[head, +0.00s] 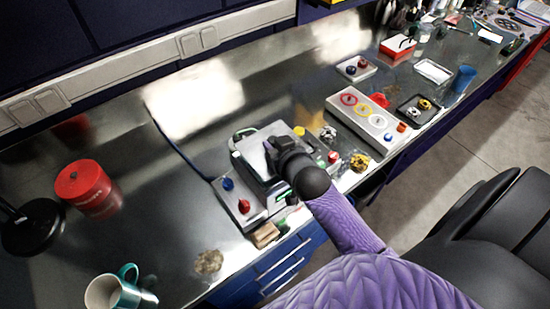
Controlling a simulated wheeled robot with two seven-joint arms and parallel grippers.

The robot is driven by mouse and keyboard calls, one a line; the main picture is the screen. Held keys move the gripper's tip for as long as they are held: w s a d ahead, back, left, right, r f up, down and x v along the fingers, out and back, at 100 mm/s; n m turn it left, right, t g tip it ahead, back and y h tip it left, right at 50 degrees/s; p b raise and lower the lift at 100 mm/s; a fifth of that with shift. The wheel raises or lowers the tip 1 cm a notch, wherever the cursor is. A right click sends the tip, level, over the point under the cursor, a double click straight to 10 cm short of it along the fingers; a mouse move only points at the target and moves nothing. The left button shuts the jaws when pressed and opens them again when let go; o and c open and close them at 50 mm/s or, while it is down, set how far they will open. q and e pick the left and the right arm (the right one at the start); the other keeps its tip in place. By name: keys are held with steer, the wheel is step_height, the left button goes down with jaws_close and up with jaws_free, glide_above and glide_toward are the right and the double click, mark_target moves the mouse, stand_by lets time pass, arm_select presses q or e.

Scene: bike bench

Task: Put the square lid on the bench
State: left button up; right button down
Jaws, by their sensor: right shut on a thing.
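My right gripper (272,150) is over the middle of the bench, at the end of my purple-sleeved arm that comes in from the lower right. It is shut on the square lid (252,152), a flat light-grey plate that shows to the left of the dark fingers. The lid is over a grey box-like device (262,185). I cannot tell whether it touches the device or is held just above it. The gripper hides the lid's right part. The bench (170,225) is a long, shiny metal top. My left gripper is not in view.
A grey block with blue and red knobs (238,203) is at the device's front left. A red canister (88,188), a teal mug (110,290) and a black stand (30,230) are on the left. A panel with ringed dials (362,118) is to the right. Bare bench lies left of the device.

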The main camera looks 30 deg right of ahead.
step_height(320, 180, down, 4)
steer(key=shift+r+b, duration=0.1)
steer(key=shift+b, duration=0.25)
steer(key=shift+f, duration=0.25)
steer(key=shift+f, duration=0.2)
steer(key=shift+c, duration=1.8)
jaws_free()
